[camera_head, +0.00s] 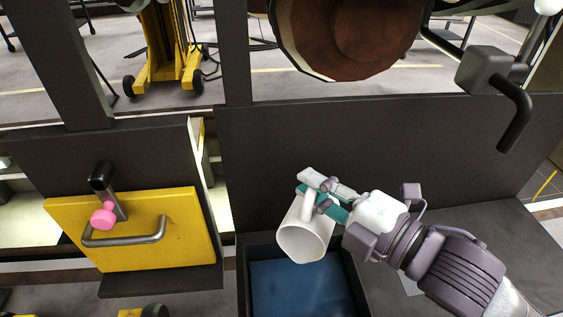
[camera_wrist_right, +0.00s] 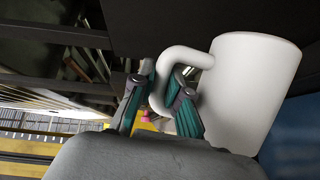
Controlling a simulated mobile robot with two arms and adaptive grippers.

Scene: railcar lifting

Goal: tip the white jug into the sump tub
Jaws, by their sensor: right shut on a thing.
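The white jug (camera_head: 304,238) hangs tilted above the sump tub (camera_head: 300,288), a dark-rimmed box with a blue inside at the bottom of the head view. The tub's near side is cut off by the frame. My right gripper (camera_head: 320,193) is shut on the jug's handle, on the upper side of the jug. In the right wrist view the jug (camera_wrist_right: 245,92) is large at the right, with its handle between the green-padded fingers (camera_wrist_right: 160,98). My left gripper is not in view.
A yellow panel (camera_head: 185,222) with a grey bar handle and a pink-knobbed lever (camera_head: 103,216) stands left of the tub. A dark wall (camera_head: 400,135) rises behind the jug. A large brown round part (camera_head: 345,35) hangs above. A black crank handle (camera_head: 513,115) is at upper right.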

